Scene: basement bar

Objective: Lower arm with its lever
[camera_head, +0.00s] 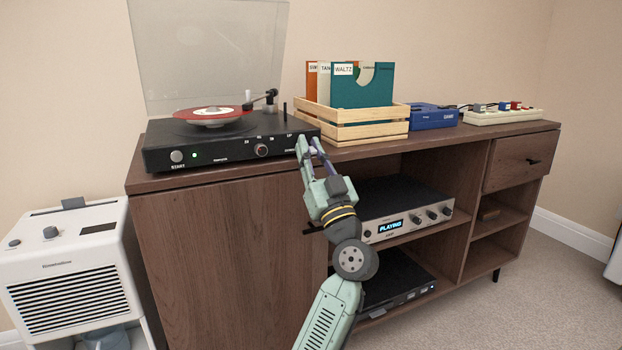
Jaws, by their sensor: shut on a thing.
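The black turntable (225,148) stands on the left of the cabinet top, its clear lid raised. A red record (190,114) with a pale label lies on its platter. The dark tonearm (262,99) reaches left from its pivot, its head near the record's right edge; whether the stylus touches is too small to tell. My gripper (309,146) is at the turntable's front right corner, shut on the small lever there, which the fingers hide. A thin black post (285,108) stands on the deck behind the gripper.
A wooden crate (365,132) of record sleeves stands close right of the turntable. A blue box (432,117) and a pale device (500,117) are further right. Below, an amplifier (405,213) reads "PLAYING". A white appliance (70,265) stands at left.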

